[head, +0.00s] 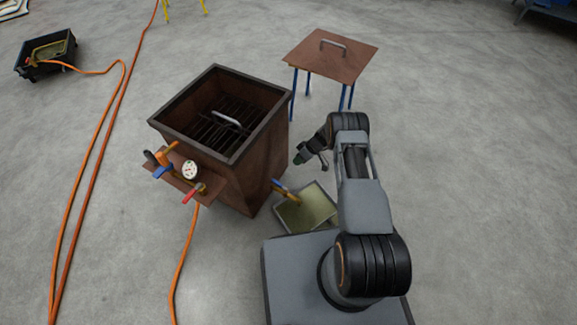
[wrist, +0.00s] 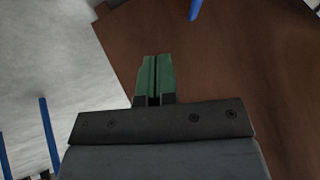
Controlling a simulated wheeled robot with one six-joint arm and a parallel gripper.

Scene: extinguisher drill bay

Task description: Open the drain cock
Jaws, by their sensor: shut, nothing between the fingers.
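The drain cock (head: 286,189) sticks out low on the right side of the brown fire box (head: 262,160), with a blue handle and a brass-coloured end. A shallow metal tray (head: 318,228) with a greenish inside lies on the floor below it. My gripper (head: 299,158) is above and slightly right of the cock, apart from it, beside the box. In the wrist view, its green fingers (wrist: 155,75) are shut together and empty, over a brown surface. A blue piece (wrist: 194,9) shows beyond the fingertips; I cannot tell whether it is the cock's handle.
A panel (head: 183,184) with a gauge and coloured valve handles projects from the box's front left. A brown table (head: 315,62) with blue legs and a handled top stands behind. Orange hoses (head: 98,165) cross the left floor. A black crate (head: 45,66) sits far left.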

